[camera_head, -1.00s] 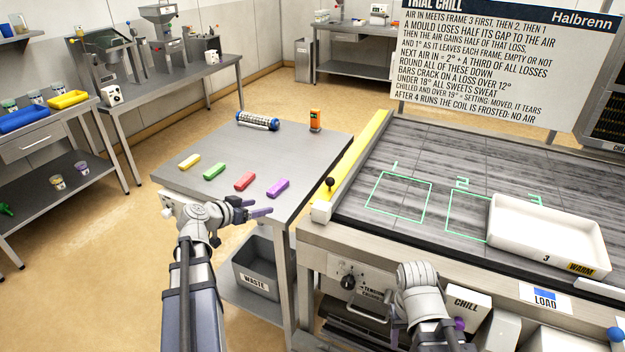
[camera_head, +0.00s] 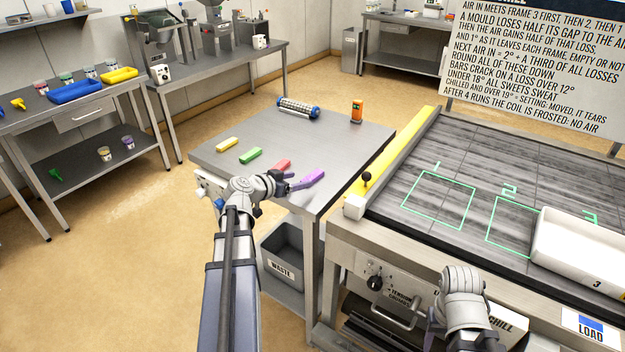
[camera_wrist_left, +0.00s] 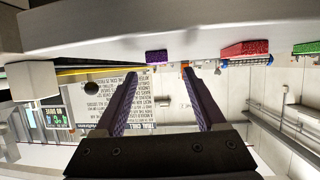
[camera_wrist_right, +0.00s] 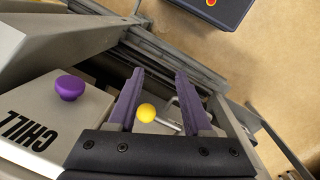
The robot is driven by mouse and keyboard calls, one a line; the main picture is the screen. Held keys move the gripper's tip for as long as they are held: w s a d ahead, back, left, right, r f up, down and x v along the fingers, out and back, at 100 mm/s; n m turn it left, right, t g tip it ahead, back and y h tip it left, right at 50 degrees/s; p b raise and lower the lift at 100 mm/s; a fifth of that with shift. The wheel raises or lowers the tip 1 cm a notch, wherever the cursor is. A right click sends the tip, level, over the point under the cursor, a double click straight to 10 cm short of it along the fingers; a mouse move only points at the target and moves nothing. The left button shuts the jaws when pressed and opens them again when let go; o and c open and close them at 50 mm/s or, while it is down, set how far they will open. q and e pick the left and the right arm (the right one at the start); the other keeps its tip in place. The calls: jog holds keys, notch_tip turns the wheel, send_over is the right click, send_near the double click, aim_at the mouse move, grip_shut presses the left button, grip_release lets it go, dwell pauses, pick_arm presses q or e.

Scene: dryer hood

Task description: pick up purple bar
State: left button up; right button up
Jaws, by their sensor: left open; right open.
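The purple bar (camera_head: 313,177) lies on the steel side table (camera_head: 345,139), at the right end of a row of bars. In the left wrist view, the purple bar (camera_wrist_left: 157,57) shows just beyond and between the fingertips. My left gripper (camera_head: 288,184) is open and empty, close to the bar on its near left side; whether they touch cannot be told. It also shows in the left wrist view (camera_wrist_left: 158,74). My right gripper (camera_wrist_right: 160,72) is open by the chill machine's front, with a yellow knob (camera_wrist_right: 146,112) seen between its fingers.
A red bar (camera_head: 283,164), partly hidden by my left gripper, a green bar (camera_head: 251,155) and a yellow bar (camera_head: 227,144) lie left of the purple one. A yellow rail (camera_head: 398,147) edges the machine.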

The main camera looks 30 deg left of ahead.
aim_at(309, 178)
pick_arm(q)
jog(key=b+x, duration=0.1)
jog(key=x, duration=0.3)
jog(key=shift+w+d+f+b, duration=0.1)
jog(key=shift+w+f+b, duration=0.1)
jog(key=shift+f+b, duration=0.1)
jog(key=shift+r, duration=0.1)
jog(key=shift+c, duration=0.4)
grip_shut()
